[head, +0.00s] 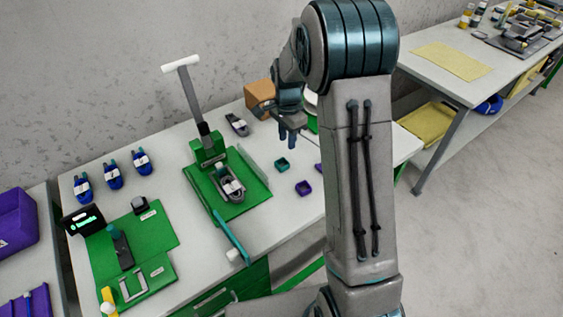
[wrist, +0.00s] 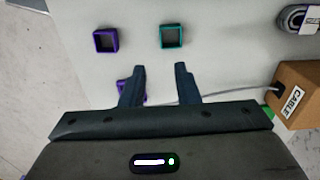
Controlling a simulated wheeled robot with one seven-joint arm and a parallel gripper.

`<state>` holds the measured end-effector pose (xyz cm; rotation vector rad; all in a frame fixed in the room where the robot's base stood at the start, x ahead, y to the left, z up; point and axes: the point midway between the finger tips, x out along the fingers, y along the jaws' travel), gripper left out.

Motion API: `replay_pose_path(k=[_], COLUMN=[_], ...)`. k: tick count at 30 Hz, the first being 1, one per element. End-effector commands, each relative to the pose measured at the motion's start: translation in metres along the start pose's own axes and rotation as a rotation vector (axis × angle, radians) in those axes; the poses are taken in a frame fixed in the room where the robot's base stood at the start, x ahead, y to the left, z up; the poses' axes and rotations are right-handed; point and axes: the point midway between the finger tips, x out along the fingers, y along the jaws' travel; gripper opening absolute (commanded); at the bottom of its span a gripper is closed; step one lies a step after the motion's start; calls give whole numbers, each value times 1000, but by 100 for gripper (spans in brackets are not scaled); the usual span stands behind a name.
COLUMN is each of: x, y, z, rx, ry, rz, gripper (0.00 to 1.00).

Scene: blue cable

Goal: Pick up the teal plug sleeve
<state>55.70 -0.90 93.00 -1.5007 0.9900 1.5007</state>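The teal plug sleeve (head: 281,164) is a small hollow square piece lying on the white table. It also shows in the wrist view (wrist: 172,36), upper middle, just beyond my fingertips. My gripper (head: 290,143) is above the table near the teal sleeve. In the wrist view my gripper (wrist: 160,68) has its two fingers apart with nothing between them. The sleeve is apart from both fingers.
A purple sleeve (wrist: 105,40) lies left of the teal one. Another purple piece is partly hidden by my left finger. A green press (head: 228,185) stands left of the sleeves.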

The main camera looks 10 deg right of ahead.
Motion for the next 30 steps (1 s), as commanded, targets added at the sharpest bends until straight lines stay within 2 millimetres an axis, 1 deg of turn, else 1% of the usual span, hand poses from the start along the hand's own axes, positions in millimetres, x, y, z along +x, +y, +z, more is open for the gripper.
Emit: replay_pose_path(k=[1,3,7,9,16,24,27,30], x=[12,26,48,55,69,104,111,113], y=[1,1,1,0,-1,-2,-2,-3], z=[0,0,1,1,3,6,6,6], rx=[1,1,-2,-4,-7,-7,-8,-7], ry=[-3,-2,-2,-1,-1,-1,0,0], rz=[6,5,4,1,2,2,1,-1], gripper=[28,28,28,28,28,28,28,28])
